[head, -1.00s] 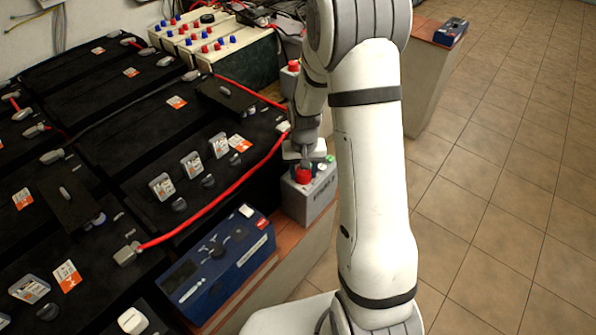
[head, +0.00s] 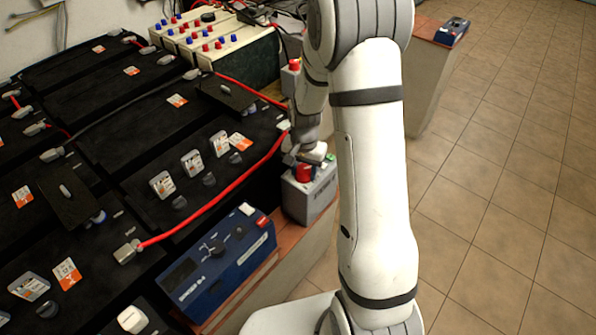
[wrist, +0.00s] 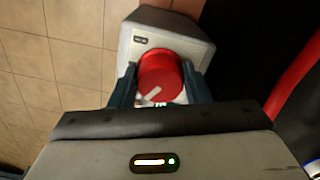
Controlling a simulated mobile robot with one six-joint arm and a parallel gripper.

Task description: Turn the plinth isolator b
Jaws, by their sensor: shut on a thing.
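The isolator is a grey box (head: 310,197) with a red round knob (head: 303,173) on top, standing on the brick ledge. In the wrist view, the red knob (wrist: 163,72) sits on the grey housing (wrist: 168,32), with a small label beside it. A white pointer mark on the knob points to the lower left in that view. My gripper (wrist: 160,85) has one dark finger on each side of the knob and is shut on it. In the head view, my gripper (head: 303,161) is above the box and partly hides its top.
Another red knob (head: 294,65) shows farther back. A blue instrument case (head: 222,262) stands in front of the box. Black batteries (head: 130,185) with a red cable (head: 215,203) fill the left. Open tiled floor (head: 490,200) lies to the right.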

